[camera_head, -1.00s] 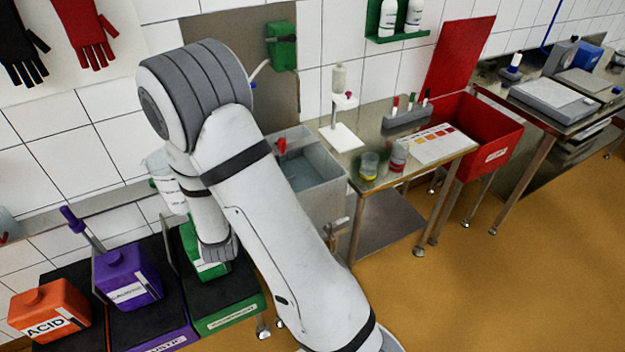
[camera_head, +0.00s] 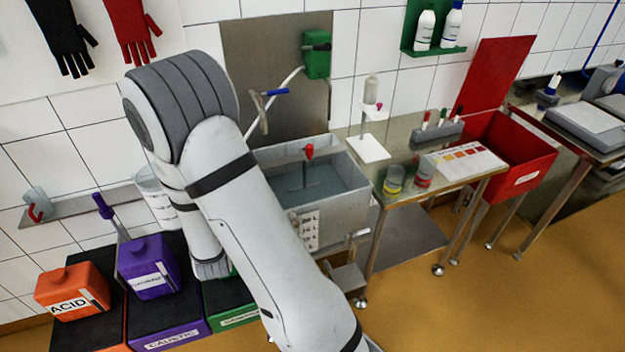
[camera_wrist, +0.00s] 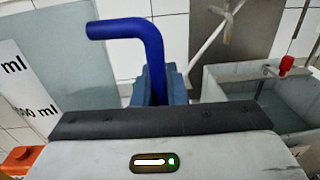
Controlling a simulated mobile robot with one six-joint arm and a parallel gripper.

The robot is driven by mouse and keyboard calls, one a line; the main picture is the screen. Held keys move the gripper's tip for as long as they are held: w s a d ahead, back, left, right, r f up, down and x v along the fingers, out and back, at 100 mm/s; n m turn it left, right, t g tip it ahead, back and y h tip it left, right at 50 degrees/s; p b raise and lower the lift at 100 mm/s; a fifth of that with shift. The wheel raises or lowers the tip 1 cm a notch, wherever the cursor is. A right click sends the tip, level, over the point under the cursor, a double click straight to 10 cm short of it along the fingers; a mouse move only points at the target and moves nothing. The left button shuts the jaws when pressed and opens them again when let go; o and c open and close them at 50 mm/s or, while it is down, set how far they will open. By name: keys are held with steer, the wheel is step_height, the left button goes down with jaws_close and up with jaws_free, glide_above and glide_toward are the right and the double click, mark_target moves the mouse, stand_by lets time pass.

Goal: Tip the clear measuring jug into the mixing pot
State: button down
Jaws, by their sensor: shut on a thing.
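The clear measuring jug (camera_wrist: 80,70) fills the left of the wrist view, see-through grey with "ml" marks and a blue handle (camera_wrist: 128,28). My gripper (camera_wrist: 166,85) is shut on that handle. In the head view the jug (camera_head: 158,202) shows partly behind my arm, above the dark mats. My gripper is hidden there by the arm. I cannot make out the mixing pot for certain. A grey rectangular basin (camera_head: 345,215) with liquid and a red-topped rod stands right of the arm; it also shows at right in the wrist view (camera_wrist: 215,82).
A blue-handled tap (camera_head: 265,105) is above the basin. A steel table (camera_head: 405,140) and red bin (camera_head: 525,165) stand right. Front floor is clear.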

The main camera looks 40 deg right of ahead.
steer(key=s+d+f+m+g+h+b, duration=0.2)
steer(key=d+m+g+h+b, duration=0.25)
steer(key=d, duration=0.65)
steer(key=s+d+f+m+g+h+b, duration=0.25)
steer(key=d+h+b, duration=0.25)
steer(key=d+b, duration=0.45)
steer(key=s+d+f+m+g+h+b, duration=0.1)
steer(key=s+d+m+g+b, duration=0.3)
steer(key=d, duration=0.5)
steer(key=s+d+f+m+g+h+b, duration=0.2)
steer(key=s+d+f+m+g+b, duration=0.1)
steer(key=s+d+g, duration=0.4)
steer(key=s+d+m+b, duration=0.1)
steer(key=s+d, duration=0.1)
steer(key=shift+s+d+f+b, duration=0.15)
steer(key=shift+s+f+b, duration=0.15)
steer(key=shift+f+b, duration=0.05)
steer(key=shift+r, duration=0.1)
steer(key=w+a+r+n+t+h+p, duration=0.2)
steer(key=w+r+n+p, duration=0.4)
steer(key=n+p, duration=0.5)
steer(key=shift+r+h+p, duration=0.3)
steer(key=shift+r+h, duration=0.15)
steer(key=shift+r, duration=0.05)
